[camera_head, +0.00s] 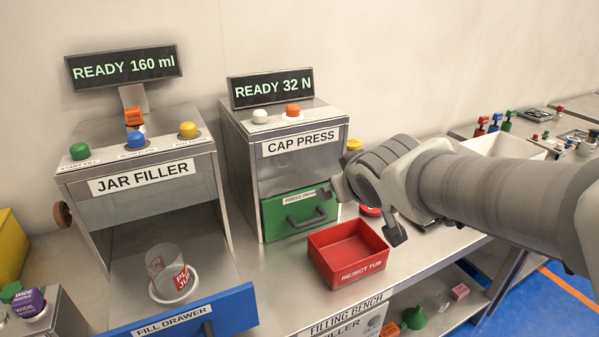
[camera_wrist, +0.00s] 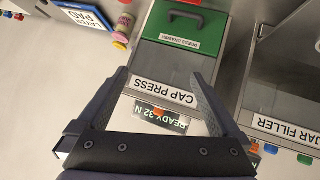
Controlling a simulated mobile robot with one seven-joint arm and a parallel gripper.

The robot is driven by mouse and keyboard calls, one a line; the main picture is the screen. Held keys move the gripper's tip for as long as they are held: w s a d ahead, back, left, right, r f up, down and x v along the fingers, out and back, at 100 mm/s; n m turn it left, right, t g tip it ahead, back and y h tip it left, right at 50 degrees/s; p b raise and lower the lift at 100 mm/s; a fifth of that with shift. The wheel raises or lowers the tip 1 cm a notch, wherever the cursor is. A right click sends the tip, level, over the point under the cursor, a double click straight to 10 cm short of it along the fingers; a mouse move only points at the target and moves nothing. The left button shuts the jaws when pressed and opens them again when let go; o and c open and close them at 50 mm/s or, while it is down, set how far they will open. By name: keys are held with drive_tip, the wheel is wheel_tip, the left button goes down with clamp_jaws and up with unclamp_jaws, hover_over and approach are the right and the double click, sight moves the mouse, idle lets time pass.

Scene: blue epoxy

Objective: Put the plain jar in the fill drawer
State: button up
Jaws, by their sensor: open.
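The plain jar (camera_head: 168,268) is clear with a red-and-white label. It stands upright on a white ring in the fill drawer (camera_head: 190,312), which is pulled out of the jar filler (camera_head: 140,185) and has a blue front. My gripper (camera_head: 364,212) is open and empty, above and right of the reject tub, in front of the cap press. In the wrist view my open fingers (camera_wrist: 160,78) have nothing between them; the jar does not show there.
The red reject tub (camera_head: 345,258) is empty on the bench. The green press drawer (camera_head: 300,210) of the cap press (camera_head: 290,150) looks shut. A white bin (camera_head: 503,146) and several small items stand to the right. A green funnel (camera_head: 415,317) lies on the shelf below.

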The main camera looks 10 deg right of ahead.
drive_tip(key=s+a+f+m+g, duration=0.1)
drive_tip(key=s+g, duration=0.1)
drive_tip(key=s, duration=0.6)
drive_tip(key=s+f+m+g, duration=0.1)
drive_tip(key=s+f+g, duration=0.1)
drive_tip(key=s, duration=0.7)
drive_tip(key=shift+s+a+f+m+g+y, duration=0.25)
drive_tip(key=shift+a+m+g+y, duration=0.15)
drive_tip(key=shift+g, duration=0.2)
